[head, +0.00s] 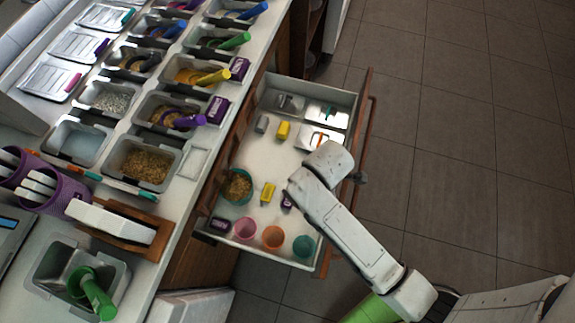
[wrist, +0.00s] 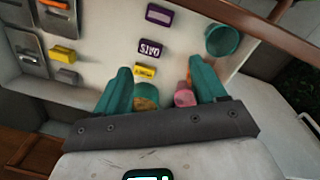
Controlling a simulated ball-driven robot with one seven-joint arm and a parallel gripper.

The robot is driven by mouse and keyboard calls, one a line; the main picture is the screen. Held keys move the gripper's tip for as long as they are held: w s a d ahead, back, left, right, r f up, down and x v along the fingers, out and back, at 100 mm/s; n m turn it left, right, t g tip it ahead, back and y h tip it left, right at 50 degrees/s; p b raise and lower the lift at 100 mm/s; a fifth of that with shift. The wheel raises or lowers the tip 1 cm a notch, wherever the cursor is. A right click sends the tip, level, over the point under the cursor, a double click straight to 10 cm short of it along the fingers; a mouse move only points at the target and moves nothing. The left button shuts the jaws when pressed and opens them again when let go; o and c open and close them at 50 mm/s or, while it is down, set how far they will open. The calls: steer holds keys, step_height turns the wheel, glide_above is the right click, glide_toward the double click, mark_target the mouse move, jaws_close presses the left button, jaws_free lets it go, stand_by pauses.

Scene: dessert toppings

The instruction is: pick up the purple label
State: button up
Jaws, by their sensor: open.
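Purple labels show in several places. In the drawer, one purple label (head: 220,223) lies at the near left corner, and another (head: 287,201) is partly hidden by my arm. In the wrist view a purple label with white lettering (wrist: 152,48) lies beyond my fingers, with a second purple label (wrist: 159,15) farther up. Two more purple labels, (head: 240,68) and (head: 217,109), stand at the counter edge. My gripper (wrist: 162,83) has its teal fingers apart and nothing clearly between their tips. In the head view my arm covers it above the drawer.
The open drawer (head: 240,128) also holds yellow labels (head: 267,194), a bowl of topping (head: 237,186), and pink (head: 245,228), orange (head: 272,237) and teal (head: 303,246) cups. Metal lids (head: 326,114) lie at its far end. Its raised walls surround these things.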

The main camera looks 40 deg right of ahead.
steer(key=w+a+f+n+b, duration=0.1)
steer(key=w+f+n+b, duration=0.1)
steer(key=f+n, duration=0.2)
steer(key=w+a+f+n+b, duration=0.1)
steer(key=w+f+n+b, duration=0.2)
steer(key=f, duration=0.7)
steer(key=w+a+f+n+b, duration=0.1)
steer(key=w+f+n+b, duration=0.1)
steer(key=f+n, duration=0.3)
steer(key=shift+w+f+h+b, duration=0.2)
steer(key=shift+f+b, duration=0.2)
steer(key=shift+f, duration=0.4)
steer(key=shift+w+f+h+b, duration=0.2)
steer(key=shift+f+b, duration=0.15)
steer(key=shift+f, duration=0.4)
steer(key=c, duration=1.1)
steer(key=shift+c, duration=0.2)
steer(key=shift+r, duration=0.1)
